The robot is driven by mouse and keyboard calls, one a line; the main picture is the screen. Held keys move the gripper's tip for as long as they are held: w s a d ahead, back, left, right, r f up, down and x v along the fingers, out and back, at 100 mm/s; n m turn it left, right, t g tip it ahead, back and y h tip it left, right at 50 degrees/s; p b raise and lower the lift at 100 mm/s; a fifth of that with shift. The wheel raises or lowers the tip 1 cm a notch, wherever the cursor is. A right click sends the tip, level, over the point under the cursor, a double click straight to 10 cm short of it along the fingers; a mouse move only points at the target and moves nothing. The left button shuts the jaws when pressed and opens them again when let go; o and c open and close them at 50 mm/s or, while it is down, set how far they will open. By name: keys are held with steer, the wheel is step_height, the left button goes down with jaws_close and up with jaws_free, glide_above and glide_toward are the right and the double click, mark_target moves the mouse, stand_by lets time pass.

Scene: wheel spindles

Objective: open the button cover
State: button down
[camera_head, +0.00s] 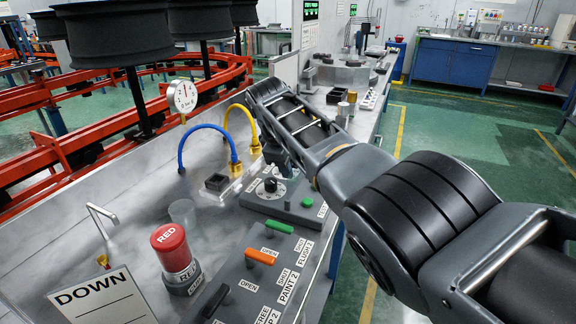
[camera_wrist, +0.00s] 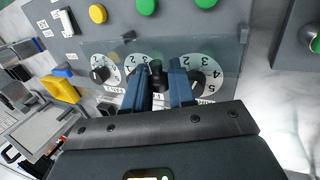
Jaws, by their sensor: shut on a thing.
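In the wrist view, a clear button cover (camera_wrist: 225,60) lies over a row of black dials on white numbered discs on a grey panel (camera_wrist: 60,22). My gripper (camera_wrist: 159,78) is over the cover, its two blue fingers on either side of a small dark upright knob (camera_wrist: 155,68). The fingers are shut on this knob, which seems to belong to the cover. The knob and fingers hide part of the middle disc. In the head view my arm hides most of my gripper, and I cannot make out the cover clearly there.
Green buttons (camera_wrist: 147,6) and a yellow button (camera_wrist: 98,13) sit beyond the cover. In the head view, a red cup-like part (camera_head: 169,238), a gauge (camera_head: 183,97), hoses (camera_head: 207,127) and an orange switch (camera_head: 261,256) stand close by on the bench.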

steer(key=c, duration=1)
jaws_free()
steer(key=shift+v, duration=3.85)
